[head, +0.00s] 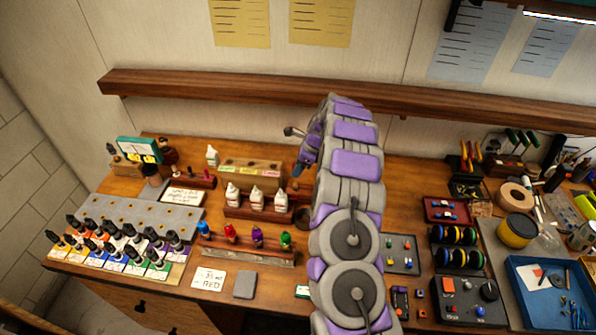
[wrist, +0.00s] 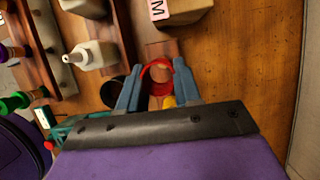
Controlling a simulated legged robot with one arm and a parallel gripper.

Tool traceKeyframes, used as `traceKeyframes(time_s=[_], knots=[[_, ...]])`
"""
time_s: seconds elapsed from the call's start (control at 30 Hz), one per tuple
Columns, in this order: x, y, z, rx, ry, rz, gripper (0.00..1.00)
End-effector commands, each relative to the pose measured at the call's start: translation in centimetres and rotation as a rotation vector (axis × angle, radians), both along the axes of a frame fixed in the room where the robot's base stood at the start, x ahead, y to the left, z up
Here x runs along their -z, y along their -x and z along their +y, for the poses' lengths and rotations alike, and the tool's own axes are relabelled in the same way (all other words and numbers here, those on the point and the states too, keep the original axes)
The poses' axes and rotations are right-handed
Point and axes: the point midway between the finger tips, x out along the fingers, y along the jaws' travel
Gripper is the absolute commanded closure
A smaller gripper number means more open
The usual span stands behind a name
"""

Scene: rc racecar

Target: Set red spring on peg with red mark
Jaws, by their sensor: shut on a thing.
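My gripper (wrist: 157,72) shows in the wrist view as two blue-grey fingers closed on a red, ring-like thing, which looks like the red spring (wrist: 156,64). More red shows lower between the fingers. In the head view my gripper (head: 297,171) points down over the back middle of the bench, right of the labelled wooden block (head: 250,172). The spring cannot be made out there. I cannot pick out a peg with a red mark in either view.
White bottles (head: 256,198) stand in a wooden rack in front of the block. A lower rack holds small coloured bottles (head: 230,232). A dark round cup (wrist: 112,92) is left of my fingers in the wrist view. Bare wood (wrist: 235,60) lies right of them. A shelf (head: 230,95) runs behind.

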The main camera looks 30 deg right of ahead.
Motion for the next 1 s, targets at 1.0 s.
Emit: traceKeyframes(time_s=[1.0], knots=[[3.1,0.0,0.5,0.013,0.000,0.001,0.95]])
